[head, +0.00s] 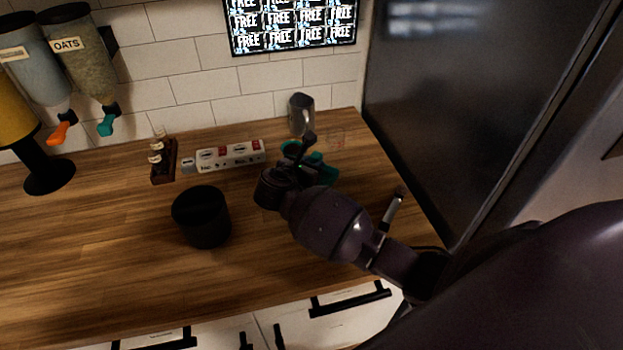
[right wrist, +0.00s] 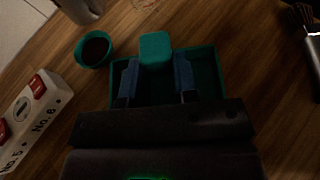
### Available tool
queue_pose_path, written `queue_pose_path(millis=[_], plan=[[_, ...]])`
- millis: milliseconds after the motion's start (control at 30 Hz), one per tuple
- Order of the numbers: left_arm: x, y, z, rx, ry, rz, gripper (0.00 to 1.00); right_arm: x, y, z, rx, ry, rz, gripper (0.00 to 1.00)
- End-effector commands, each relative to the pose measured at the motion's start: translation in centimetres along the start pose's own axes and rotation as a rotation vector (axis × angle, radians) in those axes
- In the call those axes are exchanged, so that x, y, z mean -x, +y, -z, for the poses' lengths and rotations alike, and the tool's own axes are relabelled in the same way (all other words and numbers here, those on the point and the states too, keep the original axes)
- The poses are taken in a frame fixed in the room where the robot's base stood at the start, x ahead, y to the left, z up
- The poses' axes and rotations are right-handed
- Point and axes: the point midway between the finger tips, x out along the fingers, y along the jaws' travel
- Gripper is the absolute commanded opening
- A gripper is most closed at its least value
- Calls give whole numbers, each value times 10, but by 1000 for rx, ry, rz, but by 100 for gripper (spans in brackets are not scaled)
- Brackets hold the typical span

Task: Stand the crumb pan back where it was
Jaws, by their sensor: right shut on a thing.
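The teal crumb pan (right wrist: 206,66) shows in the right wrist view, with its raised block-like handle (right wrist: 155,48) between the two blue-padded fingers of my right gripper (right wrist: 156,80). The right gripper is shut on this handle. In the head view the pan (head: 325,173) is partly hidden behind my right gripper (head: 302,165), toward the back right of the wooden counter. It looks roughly level, low over the counter; I cannot tell whether it touches the wood. My left gripper is not in view.
A teal cup of dark grounds (right wrist: 95,49) sits beside the pan. A metal pitcher (head: 301,115) stands behind, a power strip (head: 230,156) to the left, a brush (head: 391,212) to the right. A black canister (head: 202,217) stands nearer. Faint red marking (head: 336,136) lies on the back counter.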

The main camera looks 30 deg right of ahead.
Motion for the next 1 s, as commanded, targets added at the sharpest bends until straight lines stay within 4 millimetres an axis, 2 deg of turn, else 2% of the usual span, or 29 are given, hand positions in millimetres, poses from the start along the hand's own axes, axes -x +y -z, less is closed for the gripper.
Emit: queue_pose_path(millis=[333, 800, 833, 1000], plan=[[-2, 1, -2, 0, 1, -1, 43, -15, 0, 37, 1, 1, 0, 2], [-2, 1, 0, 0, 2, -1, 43, -17, 0, 43, 0, 1, -1, 2], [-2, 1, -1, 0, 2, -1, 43, -17, 0, 43, 0, 1, -1, 30], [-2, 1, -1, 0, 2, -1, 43, -17, 0, 43, 0, 1, -1, 53]])
